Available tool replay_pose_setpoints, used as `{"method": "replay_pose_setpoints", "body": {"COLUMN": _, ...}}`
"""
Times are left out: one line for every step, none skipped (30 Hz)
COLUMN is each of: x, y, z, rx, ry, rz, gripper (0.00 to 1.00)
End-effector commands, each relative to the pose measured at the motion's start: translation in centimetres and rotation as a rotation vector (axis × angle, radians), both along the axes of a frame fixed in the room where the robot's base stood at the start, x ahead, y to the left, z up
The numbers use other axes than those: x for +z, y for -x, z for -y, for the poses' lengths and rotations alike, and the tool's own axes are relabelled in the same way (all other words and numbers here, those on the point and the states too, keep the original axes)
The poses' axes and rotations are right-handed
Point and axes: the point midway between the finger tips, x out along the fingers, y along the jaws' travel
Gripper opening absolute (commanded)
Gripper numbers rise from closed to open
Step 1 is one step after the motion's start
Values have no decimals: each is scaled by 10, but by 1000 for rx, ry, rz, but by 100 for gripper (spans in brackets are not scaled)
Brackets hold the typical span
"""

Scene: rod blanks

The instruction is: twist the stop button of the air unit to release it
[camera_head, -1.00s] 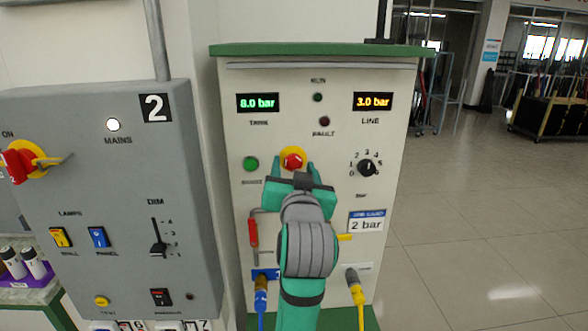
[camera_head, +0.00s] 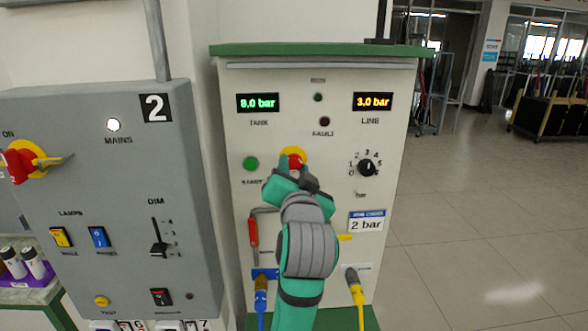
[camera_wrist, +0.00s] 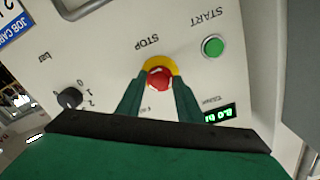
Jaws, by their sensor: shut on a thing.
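The air unit (camera_head: 230,130) is a pale cabinet with a green top. Its stop button is a red mushroom head (camera_head: 295,160) on a yellow ring (camera_head: 292,151), right of the green start button (camera_head: 251,163). In the wrist view the red stop button (camera_wrist: 159,79) sits between my fingertips, under the word STOP. My gripper (camera_head: 294,164) is shut on the stop button, with its hand rolled to a tilt. The fingers hide part of the red head in the head view.
A selector knob (camera_head: 367,168) is close on the right of the stop button. A red-handled lever (camera_head: 253,232) and blue and yellow hoses are below. A grey panel (camera_head: 185,200) numbered 2 stands at the left. Open floor (camera_head: 480,240) lies to the right.

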Motion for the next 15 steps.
{"method": "replay_pose_setpoints", "body": {"x": 0, "y": -1, "z": -1, "rx": 2, "ry": -37, "rz": -6, "gripper": 11}}
{"method": "replay_pose_setpoints", "body": {"x": 0, "y": -1, "z": -2, "rx": 3, "ry": -61, "rz": -9, "gripper": 11}}
{"method": "replay_pose_setpoints", "body": {"x": 0, "y": -1, "z": -2, "rx": 3, "ry": -92, "rz": -14, "gripper": 11}}
{"method": "replay_pose_setpoints", "body": {"x": 0, "y": -1, "z": -2, "rx": 2, "ry": -114, "rz": -18, "gripper": 11}}
{"method": "replay_pose_setpoints", "body": {"x": 0, "y": -1, "z": -1, "rx": 2, "ry": -136, "rz": -21, "gripper": 11}}
{"method": "replay_pose_setpoints", "body": {"x": 0, "y": -1, "z": -1, "rx": 2, "ry": -165, "rz": -26, "gripper": 11}}
{"method": "replay_pose_setpoints", "body": {"x": 0, "y": -1, "z": -2, "rx": 3, "ry": -185, "rz": -28, "gripper": 11}}
{"method": "replay_pose_setpoints", "body": {"x": 0, "y": -1, "z": -2, "rx": 3, "ry": -205, "rz": -31, "gripper": 11}}
{"method": "replay_pose_setpoints", "body": {"x": 0, "y": -1, "z": -2, "rx": 4, "ry": -228, "rz": -36, "gripper": 11}}
{"method": "replay_pose_setpoints", "body": {"x": 0, "y": -1, "z": -2, "rx": 3, "ry": -246, "rz": -38, "gripper": 11}}
{"method": "replay_pose_setpoints", "body": {"x": 0, "y": -1, "z": -2, "rx": 2, "ry": -262, "rz": -41, "gripper": 11}}
{"method": "replay_pose_setpoints", "body": {"x": 0, "y": -1, "z": -2, "rx": 2, "ry": -282, "rz": -44, "gripper": 11}}
{"method": "replay_pose_setpoints", "body": {"x": 0, "y": -1, "z": -2, "rx": 2, "ry": -295, "rz": -46, "gripper": 11}}
{"method": "replay_pose_setpoints", "body": {"x": 1, "y": -1, "z": -2, "rx": 2, "ry": -308, "rz": -48, "gripper": 11}}
{"method": "replay_pose_setpoints", "body": {"x": 1, "y": -1, "z": -2, "rx": 3, "ry": -323, "rz": -50, "gripper": 11}}
